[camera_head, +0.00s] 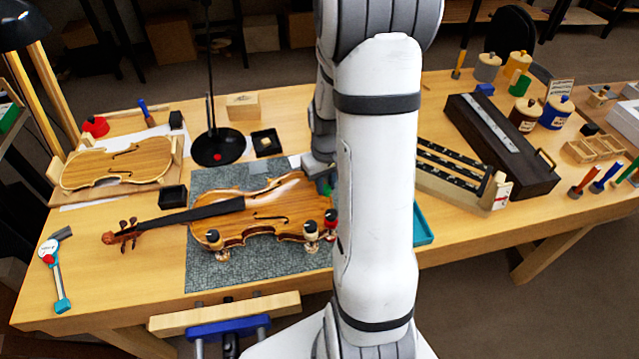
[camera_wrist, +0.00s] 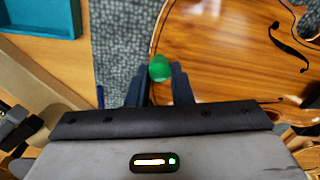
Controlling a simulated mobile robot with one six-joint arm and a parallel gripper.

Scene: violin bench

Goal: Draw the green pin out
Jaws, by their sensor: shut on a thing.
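The violin (camera_head: 262,218) lies on a grey mat (camera_head: 215,270), its neck pointing left. The green pin (camera_wrist: 159,68) shows its round green head at the violin body's edge in the wrist view. My gripper (camera_wrist: 160,84) is shut on the green pin, with a dark finger on each side of it. In the head view a bit of green (camera_head: 324,188) shows at the violin's right end, and my arm hides most of my gripper there. The pin's lower part is hidden, so I cannot tell how deep it sits.
Clamps with red and dark knobs (camera_head: 312,232) stand at the violin's near edge. A black lamp base (camera_head: 217,146) and a small black tray (camera_head: 266,142) are behind it. A teal tray (camera_head: 424,225) is right of my arm. The bench front left is mostly clear.

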